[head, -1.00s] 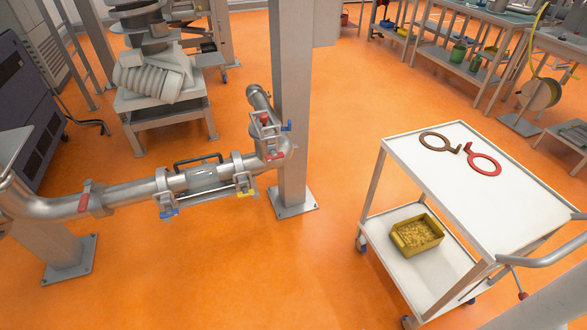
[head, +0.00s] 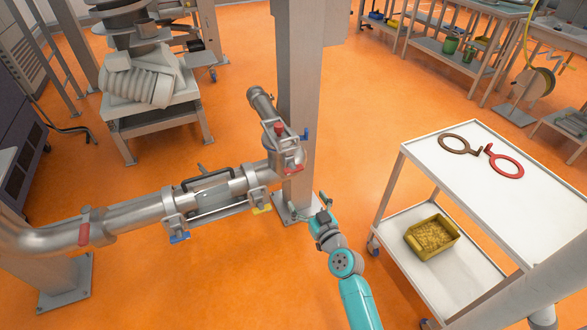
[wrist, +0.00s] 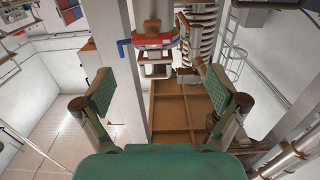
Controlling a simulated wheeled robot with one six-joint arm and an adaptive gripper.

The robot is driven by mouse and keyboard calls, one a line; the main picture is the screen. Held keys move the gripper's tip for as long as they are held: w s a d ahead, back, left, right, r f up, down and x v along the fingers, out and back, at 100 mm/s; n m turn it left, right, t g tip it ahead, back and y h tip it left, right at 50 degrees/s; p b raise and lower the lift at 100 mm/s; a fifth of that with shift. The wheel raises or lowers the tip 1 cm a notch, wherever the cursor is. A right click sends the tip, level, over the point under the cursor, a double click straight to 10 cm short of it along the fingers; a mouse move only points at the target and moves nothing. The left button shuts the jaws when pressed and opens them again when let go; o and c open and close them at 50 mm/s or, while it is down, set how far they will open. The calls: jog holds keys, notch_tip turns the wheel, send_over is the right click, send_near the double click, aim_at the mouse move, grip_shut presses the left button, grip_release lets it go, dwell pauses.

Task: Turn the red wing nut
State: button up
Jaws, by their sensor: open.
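A red part (wrist: 153,39) shows ahead between and beyond the fingers, beside a blue handle (wrist: 124,49).
A blue wing nut (head: 180,238) and a yellow one (head: 262,209) hang under the pipe (head: 135,213). The grey post (head: 300,80) stands close behind the bend. A white cart (head: 455,195) with a yellow bin (head: 432,237) stands right of my arm. Orange floor lies between.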

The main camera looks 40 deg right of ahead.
aim_at(295, 171)
jog(key=x, duration=0.4)
jog(key=d+r+x, duration=0.1)
jog(key=x, duration=0.8)
jog(key=shift+s+d+r, duration=0.15)
jog(key=shift+s+r, duration=0.05)
jog(key=c, duration=1.1)
jog(key=shift+c, duration=0.2)
